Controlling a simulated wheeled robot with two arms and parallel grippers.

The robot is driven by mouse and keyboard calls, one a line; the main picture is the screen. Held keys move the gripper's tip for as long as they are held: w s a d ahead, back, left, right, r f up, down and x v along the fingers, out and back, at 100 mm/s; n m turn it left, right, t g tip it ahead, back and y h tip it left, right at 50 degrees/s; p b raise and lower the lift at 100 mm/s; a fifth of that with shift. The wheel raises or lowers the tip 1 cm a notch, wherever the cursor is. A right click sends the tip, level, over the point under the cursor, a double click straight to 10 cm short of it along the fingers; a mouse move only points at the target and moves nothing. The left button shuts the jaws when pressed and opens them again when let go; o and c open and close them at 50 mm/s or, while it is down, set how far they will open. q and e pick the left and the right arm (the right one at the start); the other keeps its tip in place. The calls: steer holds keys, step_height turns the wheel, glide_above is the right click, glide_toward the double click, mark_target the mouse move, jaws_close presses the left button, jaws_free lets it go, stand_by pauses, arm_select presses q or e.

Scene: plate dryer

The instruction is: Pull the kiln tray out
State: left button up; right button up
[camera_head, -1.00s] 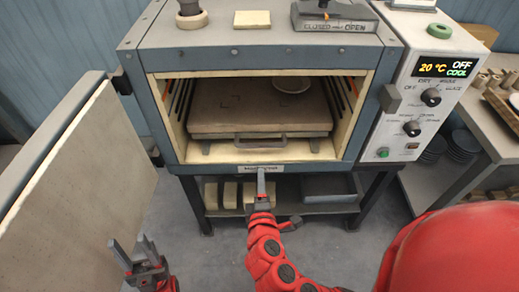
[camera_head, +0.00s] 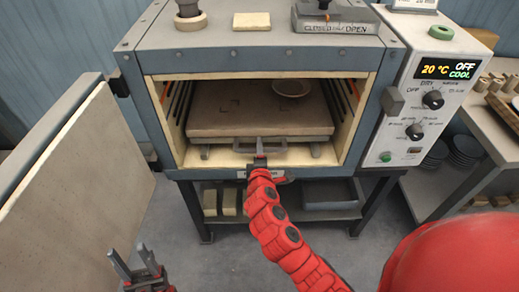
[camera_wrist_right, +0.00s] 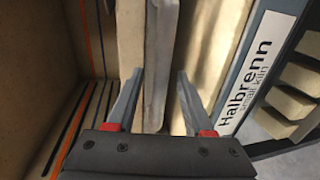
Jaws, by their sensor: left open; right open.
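The kiln tray (camera_head: 230,108) is a flat brown slab inside the open kiln (camera_head: 157,110), with a shallow round dish (camera_head: 292,89) on it at the back right. A grey handle (camera_head: 278,147) runs along the tray's front edge. My right gripper (camera_head: 261,158) is at the handle, partly hiding it. In the right wrist view my right gripper (camera_wrist_right: 160,82) is open, its fingers on either side of a grey bar (camera_wrist_right: 156,60) that appears to be the handle. My left gripper (camera_head: 135,262) is open and empty at the lower left, away from the kiln.
The open kiln door (camera_head: 85,175) stands at the left. The control panel (camera_head: 425,100) is at the right and reads 20 °C, OFF. A shelf (camera_head: 310,212) below the kiln holds blocks and a grey bin. A side table with pottery stands at the far right.

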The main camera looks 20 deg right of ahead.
steer(key=shift+w+f, duration=0.1)
steer(key=shift+w, duration=0.05)
jaws_close()
stand_by(1.4)
